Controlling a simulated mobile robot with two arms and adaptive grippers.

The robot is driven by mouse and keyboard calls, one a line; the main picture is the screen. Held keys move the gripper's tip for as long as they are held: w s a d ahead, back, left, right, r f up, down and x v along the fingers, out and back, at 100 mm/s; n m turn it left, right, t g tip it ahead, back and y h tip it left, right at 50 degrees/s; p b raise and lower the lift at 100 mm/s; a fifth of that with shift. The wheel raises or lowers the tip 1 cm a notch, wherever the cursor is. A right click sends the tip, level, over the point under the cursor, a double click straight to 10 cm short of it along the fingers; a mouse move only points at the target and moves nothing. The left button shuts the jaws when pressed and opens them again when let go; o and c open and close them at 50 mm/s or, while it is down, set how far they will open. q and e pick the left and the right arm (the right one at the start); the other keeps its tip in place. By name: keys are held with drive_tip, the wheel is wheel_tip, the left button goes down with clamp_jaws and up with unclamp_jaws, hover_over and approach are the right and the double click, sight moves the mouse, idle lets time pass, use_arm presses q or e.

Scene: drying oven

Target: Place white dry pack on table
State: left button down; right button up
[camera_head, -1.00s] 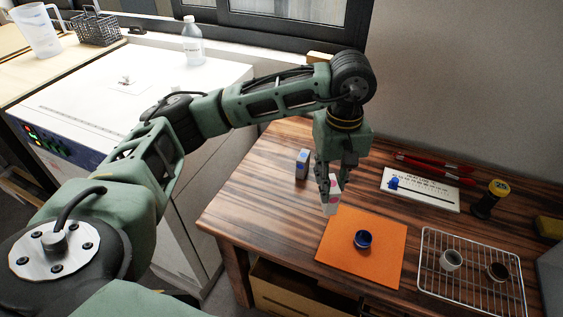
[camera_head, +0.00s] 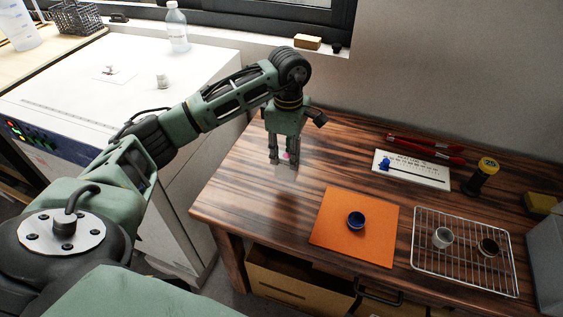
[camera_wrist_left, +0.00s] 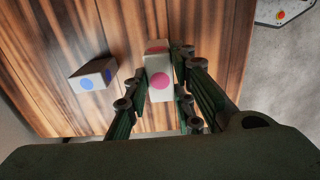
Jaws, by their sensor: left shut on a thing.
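My left gripper (camera_head: 284,158) points down over the left part of the wooden table (camera_head: 240,190) and is shut on a white dry pack with pink dots (camera_head: 287,169). The pack (camera_wrist_left: 160,86) shows between the fingers in the left wrist view. Whether its lower end touches the table, I cannot tell. A second white pack with blue dots (camera_wrist_left: 93,76) stands on the table beside it, apart from the gripper, in the left wrist view. My gripper hides that second pack in the head view. My right gripper is not in view.
A wire rack (camera_head: 462,276) with two small cups is at the right. A white card (camera_head: 425,173), red tools (camera_head: 430,145) and a dark cylinder (camera_head: 482,177) lie farther back. The white oven (camera_head: 130,100) stands left.

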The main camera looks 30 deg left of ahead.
sight(282, 165)
use_arm(q)
drive_tip(key=shift+s+a+f, duration=0.35)
drive_tip(key=shift+a+f, duration=0.05)
drive_tip(key=shift+a, duration=0.15)
wheel_tip(282, 165, down, 4)
drive_tip(key=shift+f+p, duration=0.1)
drive_tip(key=shift+p, duration=0.35)
drive_tip(key=shift+f, duration=0.1)
drive_tip(key=c, duration=1.5)
unclamp_jaws()
drive_tip(key=shift+r, duration=0.3)
wheel_tip(282, 165, up, 12)
drive_tip(key=shift+f+b, duration=0.1)
drive_tip(key=shift+b, duration=0.75)
